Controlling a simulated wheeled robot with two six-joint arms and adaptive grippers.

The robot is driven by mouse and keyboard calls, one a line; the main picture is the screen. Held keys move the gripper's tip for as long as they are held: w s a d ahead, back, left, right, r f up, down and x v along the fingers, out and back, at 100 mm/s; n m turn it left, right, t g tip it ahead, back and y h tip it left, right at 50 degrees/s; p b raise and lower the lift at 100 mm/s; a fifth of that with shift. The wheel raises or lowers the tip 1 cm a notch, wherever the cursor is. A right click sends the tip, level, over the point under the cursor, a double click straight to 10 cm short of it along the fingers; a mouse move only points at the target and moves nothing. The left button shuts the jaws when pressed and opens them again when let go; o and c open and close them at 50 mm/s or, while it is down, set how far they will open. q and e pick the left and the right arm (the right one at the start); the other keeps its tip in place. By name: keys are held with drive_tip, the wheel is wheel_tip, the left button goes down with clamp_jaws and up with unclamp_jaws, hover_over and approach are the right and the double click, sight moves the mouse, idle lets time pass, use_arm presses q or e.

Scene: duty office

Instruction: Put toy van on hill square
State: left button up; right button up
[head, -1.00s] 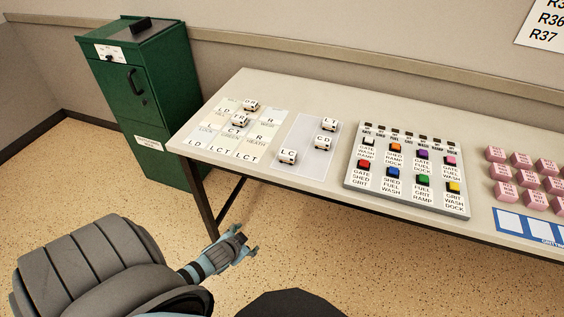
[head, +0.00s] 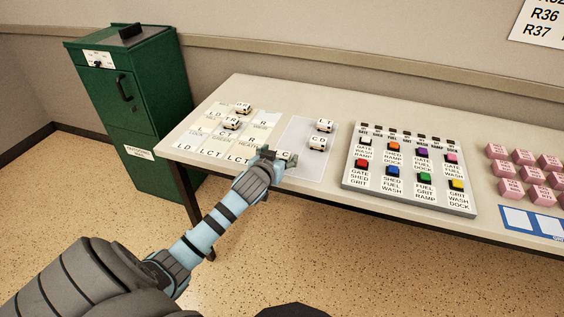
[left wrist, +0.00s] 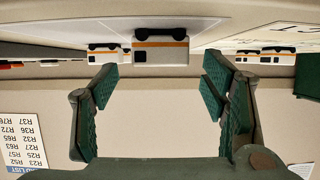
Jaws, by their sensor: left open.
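White toy vans with an orange stripe stand on the table. One van (head: 287,157), its label partly hidden, is on the near left of the pale mat (head: 303,168). My left gripper (head: 268,155) is open and low at its left side. In the left wrist view this gripper (left wrist: 160,82) is open and empty, with a van (left wrist: 160,48) straight ahead, just past the fingertips. Vans CD (head: 318,143) and LT (head: 325,125) stand farther back on the mat. The lettered square grid (head: 212,143) is left of the gripper; I cannot read which square is hill.
A grey panel with coloured buttons (head: 410,168) is right of the mat. Pink blocks (head: 525,165) stand farther right. A green cabinet (head: 135,110) stands left of the table (head: 190,150).

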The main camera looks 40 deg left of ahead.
use_arm(q)
drive_tip(key=shift+x, duration=1)
drive_tip(key=shift+s, duration=0.1)
drive_tip(key=c, duration=1.3)
